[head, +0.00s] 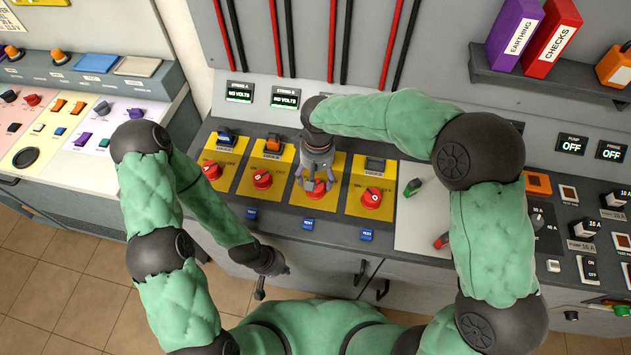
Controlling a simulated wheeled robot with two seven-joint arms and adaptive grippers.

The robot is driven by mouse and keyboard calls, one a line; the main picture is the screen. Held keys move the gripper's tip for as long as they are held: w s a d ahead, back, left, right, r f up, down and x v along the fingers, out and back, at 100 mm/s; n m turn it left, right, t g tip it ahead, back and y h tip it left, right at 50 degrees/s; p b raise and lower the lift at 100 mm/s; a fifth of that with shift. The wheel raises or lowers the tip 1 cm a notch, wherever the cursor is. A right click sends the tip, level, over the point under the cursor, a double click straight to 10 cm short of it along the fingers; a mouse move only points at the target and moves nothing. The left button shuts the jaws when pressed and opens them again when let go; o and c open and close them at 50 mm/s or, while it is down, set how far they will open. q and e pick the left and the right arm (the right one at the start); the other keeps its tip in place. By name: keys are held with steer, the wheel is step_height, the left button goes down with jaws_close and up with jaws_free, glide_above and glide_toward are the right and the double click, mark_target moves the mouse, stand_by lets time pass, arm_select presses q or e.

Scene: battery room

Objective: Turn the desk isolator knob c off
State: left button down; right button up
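Four red isolator knobs sit on yellow plates in a row on the dark desk; the third from the left (317,190), which I take as knob c, is partly covered by my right gripper (315,180). That gripper points down from above, its grey fingers spread on either side of the knob. Contact with the knob is not clear. The other red knobs are the first (212,170), second (262,179) and fourth (371,199). My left gripper (262,286) hangs in front of the desk, away from the knobs; its finger opening is not clear.
Blue test buttons (308,224) line the desk in front of the knobs. Meters (285,99) and red and black cables are on the back wall. A shelf with binders (511,36) is at upper right. More switches (583,229) fill the right, and another console (75,115) stands left.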

step_height(320, 180, up, 7)
stand_by(0.3)
stand_by(0.5)
